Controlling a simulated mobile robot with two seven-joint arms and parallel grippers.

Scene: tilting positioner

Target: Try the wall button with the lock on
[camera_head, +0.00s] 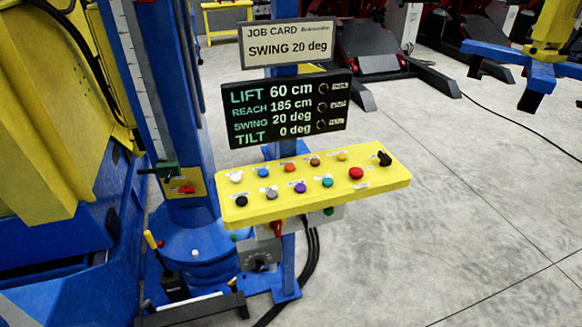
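A yellow control panel (310,190) on a blue post carries several coloured buttons in two rows. They include a red button (356,173), a black selector knob (384,158) and a purple button (300,187). Their labels are too small to read, so I cannot tell which is the wall button. A red lever (187,189) sits on a yellow plate on the blue column (180,90). A red handle (277,229) hangs under the panel. I cannot tell which part is the lock or its state. Neither of my grippers is in view.
A display (287,108) reads LIFT 60 cm, REACH 185 cm, SWING 20 deg, TILT 0 deg. The job card (289,44) says SWING 20 deg. A yellow-tipped lever (151,240) stands low left. Black cables (311,262) hang below the panel.

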